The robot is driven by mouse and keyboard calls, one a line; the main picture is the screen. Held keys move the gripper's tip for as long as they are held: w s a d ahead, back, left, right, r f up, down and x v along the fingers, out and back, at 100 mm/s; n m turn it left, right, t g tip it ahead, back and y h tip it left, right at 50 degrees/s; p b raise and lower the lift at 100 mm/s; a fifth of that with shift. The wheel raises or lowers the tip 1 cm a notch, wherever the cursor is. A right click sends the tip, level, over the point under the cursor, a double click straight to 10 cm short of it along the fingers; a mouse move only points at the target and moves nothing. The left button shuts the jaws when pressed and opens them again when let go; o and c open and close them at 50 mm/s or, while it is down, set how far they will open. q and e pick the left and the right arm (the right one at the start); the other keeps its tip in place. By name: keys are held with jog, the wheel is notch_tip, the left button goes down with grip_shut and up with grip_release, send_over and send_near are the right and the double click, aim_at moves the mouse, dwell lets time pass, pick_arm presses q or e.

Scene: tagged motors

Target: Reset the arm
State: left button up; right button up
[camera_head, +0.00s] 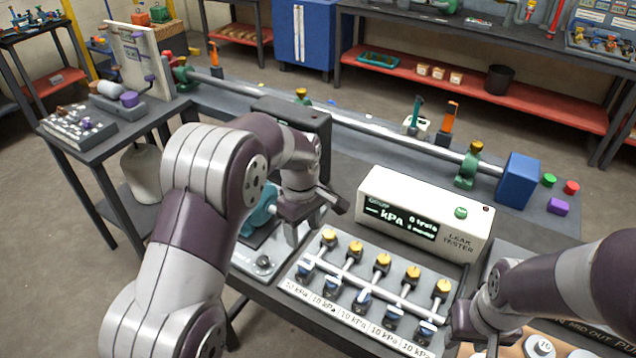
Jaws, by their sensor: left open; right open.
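My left arm comes in from the lower left, and its gripper (318,207) hangs over the bench beside a teal motor-like part (262,212), left of the leak tester. The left gripper is open; I see nothing between its fingers. Whether it touches the teal part I cannot tell. My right arm comes in from the right edge. Its gripper (476,345) is low at the bottom edge, right of the valve row, mostly cut off or hidden by its own wrist. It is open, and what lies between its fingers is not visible.
A white leak tester (425,217) with a kPa display stands mid-bench. A manifold of several yellow-knobbed valves (382,260) lies in front. A long rail with a blue block (517,180) runs behind. Round weights (538,346) lie near the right gripper.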

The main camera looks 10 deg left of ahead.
pick_arm(q)
jog(key=s+a+m, duration=0.2)
jog(key=s+m, duration=0.4)
jog(key=s, duration=0.4)
jog(key=s+a+r+m+t, duration=0.1)
jog(key=s+a+m, duration=0.1)
jog(key=s+m, duration=0.4)
jog(key=s, duration=0.3)
jog(key=shift+s+a, duration=0.2)
jog(key=shift+s, duration=0.15)
jog(key=shift+r, duration=0.1)
jog(key=shift+r, duration=0.1)
